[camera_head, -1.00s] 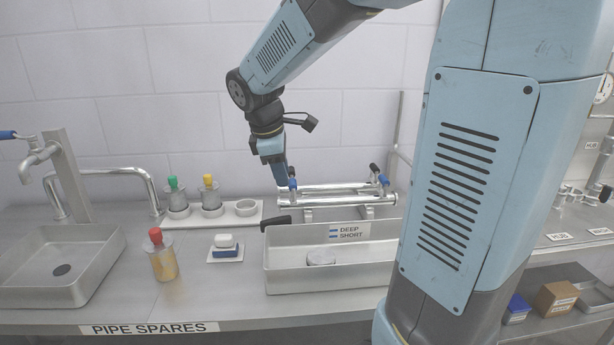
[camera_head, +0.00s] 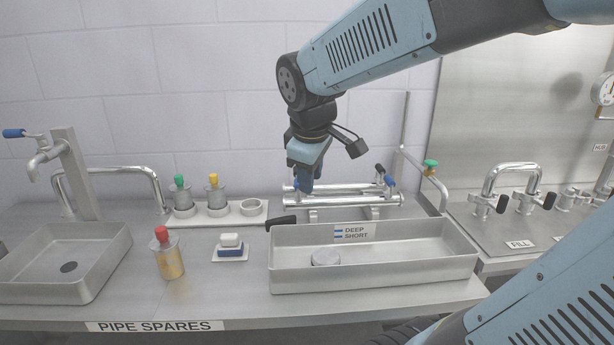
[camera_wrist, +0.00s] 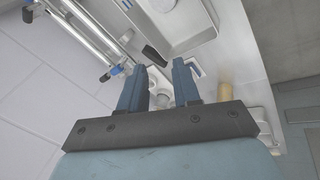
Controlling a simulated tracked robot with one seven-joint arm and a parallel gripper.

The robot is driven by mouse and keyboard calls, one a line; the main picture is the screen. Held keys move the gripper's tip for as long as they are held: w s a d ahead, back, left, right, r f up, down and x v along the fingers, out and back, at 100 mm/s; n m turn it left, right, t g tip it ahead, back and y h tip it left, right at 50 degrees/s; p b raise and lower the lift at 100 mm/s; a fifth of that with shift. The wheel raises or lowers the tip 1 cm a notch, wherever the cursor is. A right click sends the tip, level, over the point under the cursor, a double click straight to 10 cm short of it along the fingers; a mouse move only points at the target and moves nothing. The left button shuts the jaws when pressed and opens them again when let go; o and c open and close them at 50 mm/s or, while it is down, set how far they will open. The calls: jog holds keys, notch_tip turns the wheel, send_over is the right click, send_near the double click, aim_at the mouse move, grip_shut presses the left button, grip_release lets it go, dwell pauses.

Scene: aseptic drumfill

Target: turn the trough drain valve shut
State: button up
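The steel trough (camera_head: 455,262) stands on the bench with a round metal piece (camera_head: 325,257) inside. A black lever handle (camera_head: 283,222) sticks out at its back left corner. I take it for the drain valve, but its body is hidden. In the wrist view the black handle (camera_wrist: 153,56) lies ahead of the fingers, beside the trough (camera_wrist: 190,38). My gripper (camera_head: 304,186) points down above and behind the handle, near the pipe rack, apart from the handle. In the wrist view my gripper (camera_wrist: 159,72) has its fingers apart with nothing held between them.
A tray (camera_head: 245,220) holds capped bottles at the left. A red-capped bottle (camera_head: 168,255) and a sponge block (camera_head: 230,246) stand in front. A green-handled tap (camera_head: 430,166) rises at the right.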

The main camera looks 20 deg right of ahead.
jog(key=shift+s+m, duration=0.3)
jog(key=shift+s, duration=0.2)
jog(key=n+g+h, duration=0.3)
jog(key=n+g, duration=0.1)
jog(key=n, duration=0.6)
send_over(284, 218)
jog(key=a, duration=0.6)
notch_tip(284, 218, down, 8)
jog(key=x, duration=1.4)
jog(key=shift+f, duration=0.1)
grip_shut()
